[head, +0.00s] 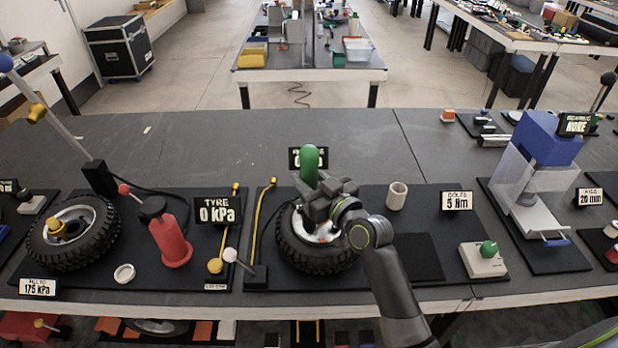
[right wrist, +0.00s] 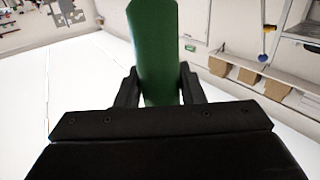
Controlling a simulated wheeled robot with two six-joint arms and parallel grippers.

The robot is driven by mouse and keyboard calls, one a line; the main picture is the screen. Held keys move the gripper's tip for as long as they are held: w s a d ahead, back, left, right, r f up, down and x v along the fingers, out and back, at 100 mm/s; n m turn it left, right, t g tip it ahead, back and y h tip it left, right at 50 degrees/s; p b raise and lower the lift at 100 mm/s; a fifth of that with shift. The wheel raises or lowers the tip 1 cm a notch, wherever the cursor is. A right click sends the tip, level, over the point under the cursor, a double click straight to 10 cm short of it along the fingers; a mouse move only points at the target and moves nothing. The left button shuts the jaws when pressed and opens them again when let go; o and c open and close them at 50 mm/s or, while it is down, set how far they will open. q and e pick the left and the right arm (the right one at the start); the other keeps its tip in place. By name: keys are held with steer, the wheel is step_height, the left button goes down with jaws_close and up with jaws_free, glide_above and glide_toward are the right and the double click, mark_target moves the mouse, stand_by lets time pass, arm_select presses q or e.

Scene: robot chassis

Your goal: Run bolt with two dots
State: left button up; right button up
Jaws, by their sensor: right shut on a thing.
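My right gripper (head: 322,190) is shut on a green-handled tool (head: 309,166) held upright over the right-hand wheel (head: 318,259). In the right wrist view the green handle (right wrist: 157,45) stands between both fingers. The gripper and arm cover much of the hub, so the tool's lower end and the bolts cannot be made out, nor can any dots on them. I cannot tell whether the tool touches a bolt. A "BOLTS 5 Nm" sign (head: 457,201) stands right of the wheel, behind a pale box with a green knob (head: 486,256). My left gripper is not in view.
A white cup (head: 396,196) stands right of the wheel. A second tyre (head: 73,234), a red pump-like cylinder (head: 170,242) and a "TYRE 0 kPa" sign (head: 217,211) are on the left. A blue-topped press (head: 547,150) stands at right. The table's back middle is clear.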

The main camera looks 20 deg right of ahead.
mark_target(314, 165)
steer(key=shift+s+f+b, duration=0.1)
steer(key=shift+f+b, duration=0.15)
steer(key=shift+b, duration=0.05)
stand_by(0.7)
steer(key=shift+f, duration=0.2)
stand_by(0.5)
steer(key=shift+r, duration=0.15)
step_height(314, 165, up, 6)
steer(key=p, duration=0.5)
steer(key=shift+f, duration=0.2)
